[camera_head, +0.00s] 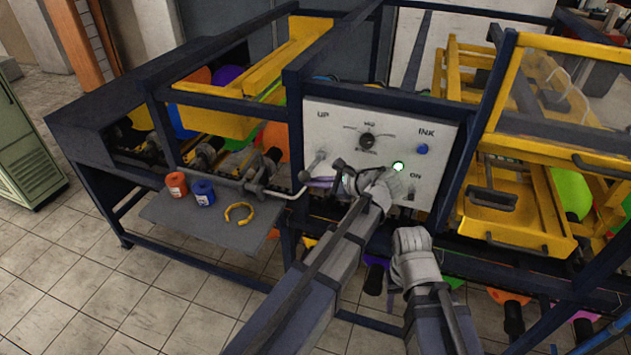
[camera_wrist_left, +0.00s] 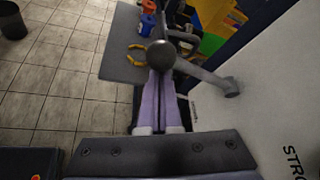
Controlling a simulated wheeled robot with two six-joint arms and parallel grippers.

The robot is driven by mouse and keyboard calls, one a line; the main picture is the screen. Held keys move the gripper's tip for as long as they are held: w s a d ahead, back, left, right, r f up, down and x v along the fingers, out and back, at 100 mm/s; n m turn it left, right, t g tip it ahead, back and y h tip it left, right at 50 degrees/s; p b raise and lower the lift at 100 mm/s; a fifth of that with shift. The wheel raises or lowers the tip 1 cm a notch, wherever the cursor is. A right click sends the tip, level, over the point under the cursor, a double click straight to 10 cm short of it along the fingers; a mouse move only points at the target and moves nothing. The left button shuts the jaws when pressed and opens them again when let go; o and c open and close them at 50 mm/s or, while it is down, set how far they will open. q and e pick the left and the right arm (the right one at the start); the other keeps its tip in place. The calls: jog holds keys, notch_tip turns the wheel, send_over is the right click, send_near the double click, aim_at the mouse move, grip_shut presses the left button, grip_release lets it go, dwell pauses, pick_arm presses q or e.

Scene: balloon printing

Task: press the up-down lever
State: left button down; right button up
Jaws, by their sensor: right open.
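The up-down lever (camera_head: 317,160) sits on the white control panel below the word UP. Its rod slants down and left to a dark ball knob. In the left wrist view the dark ball knob (camera_wrist_left: 160,53) covers the tips of my left gripper's purple fingers (camera_wrist_left: 160,85), and its rod runs to the panel at right. My left gripper (camera_head: 320,182) is shut, its fingers side by side, with the tips at the knob; I cannot tell whether they touch it. My right gripper (camera_head: 411,245) is below the panel's lower right part; its fingers are hidden.
The panel also has a black dial (camera_head: 367,141), a blue INK button (camera_head: 422,149), and a lit green light (camera_head: 398,166). A grey shelf (camera_head: 165,212) at left holds orange (camera_head: 176,185) and blue (camera_head: 203,192) containers and a yellow ring (camera_head: 238,213). Dark frame bars surround the panel.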

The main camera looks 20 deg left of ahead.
pick_arm(q)
jog(key=shift+w+r+p, duration=0.3)
jog(key=shift+r+p, duration=0.45)
jog(key=shift+r, duration=0.15)
jog(key=shift+w+r+p, duration=0.25)
jog(key=shift+r+p, duration=0.45)
jog(key=shift+r, duration=0.2)
jog(key=shift+w+r+p, duration=0.3)
jog(key=shift+r+p, duration=0.45)
jog(key=shift+r, duration=0.15)
pick_arm(e)
jog(key=shift+r, duration=2.7)
pick_arm(q)
jog(key=shift+w+r, duration=0.1)
